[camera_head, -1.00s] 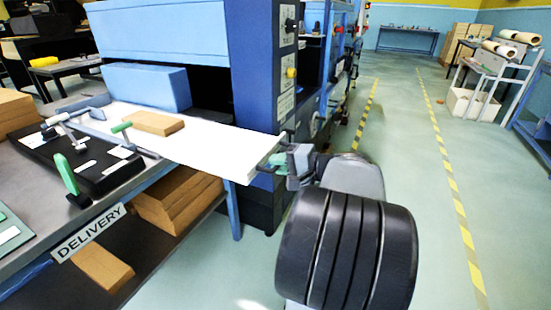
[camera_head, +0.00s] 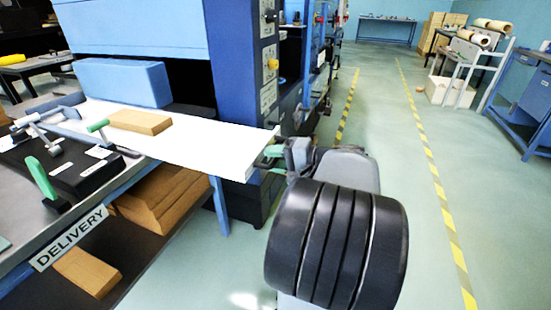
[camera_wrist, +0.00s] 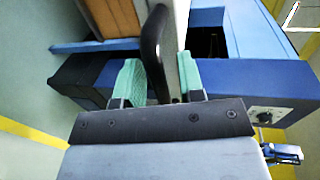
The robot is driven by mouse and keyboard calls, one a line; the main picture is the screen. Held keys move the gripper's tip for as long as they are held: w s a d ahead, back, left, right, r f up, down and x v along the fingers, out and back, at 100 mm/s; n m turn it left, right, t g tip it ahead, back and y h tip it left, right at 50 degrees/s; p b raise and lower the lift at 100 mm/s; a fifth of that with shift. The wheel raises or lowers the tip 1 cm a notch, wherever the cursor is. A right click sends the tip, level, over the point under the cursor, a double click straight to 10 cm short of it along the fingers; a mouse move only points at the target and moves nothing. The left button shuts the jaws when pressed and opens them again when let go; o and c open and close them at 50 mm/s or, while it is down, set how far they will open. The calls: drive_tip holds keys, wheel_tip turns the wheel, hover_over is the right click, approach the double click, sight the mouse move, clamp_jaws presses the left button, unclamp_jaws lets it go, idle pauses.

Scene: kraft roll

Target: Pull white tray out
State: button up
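The white tray (camera_head: 215,143) sticks out of the blue machine over the delivery table, its free end toward my gripper. A brown block (camera_head: 140,122) lies on it. A dark curved handle (camera_wrist: 153,50) is on the tray's end. My gripper (camera_head: 272,158) is at that end. In the wrist view its green fingers (camera_wrist: 160,82) stand on either side of the handle and appear shut on it. The exact contact on the right finger is hard to see.
The delivery table (camera_head: 20,235) with black clamp parts and green levers is at the left. Brown stacks (camera_head: 165,200) lie on its lower shelf. The blue machine (camera_head: 235,60) stands behind the tray. The floor (camera_head: 400,200) to the right is open, with yellow striped lines.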

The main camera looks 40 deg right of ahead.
drive_tip(key=p+v, duration=0.3)
drive_tip(key=v, duration=1)
drive_tip(key=shift+s+d, duration=0.15)
drive_tip(key=shift+s, duration=0.25)
drive_tip(key=shift+r+p, duration=0.1)
drive_tip(key=shift+p, duration=0.2)
drive_tip(key=w+a+r+n+g+p, duration=0.25)
drive_tip(key=a+r+g+p, duration=0.2)
drive_tip(key=a+p, duration=0.35)
drive_tip(key=w+a+r+n+g+p, duration=0.25)
drive_tip(key=w+a+g+p, duration=0.2)
drive_tip(key=a+p, duration=0.35)
drive_tip(key=a+r+n+h+p, duration=0.2)
drive_tip(key=a+r+p, duration=0.1)
drive_tip(key=r+p, duration=0.1)
drive_tip(key=a+r+n+h+p, duration=0.3)
drive_tip(key=r+p, duration=0.1)
drive_tip(key=p, duration=0.1)
drive_tip(key=s+a+r+n+g+h+p, duration=0.1)
drive_tip(key=a+r+n+h+p, duration=0.1)
drive_tip(key=a+r+p, duration=0.2)
drive_tip(key=shift+h+p, duration=0.3)
drive_tip(key=shift+p, duration=0.25)
drive_tip(key=shift+w, duration=0.1)
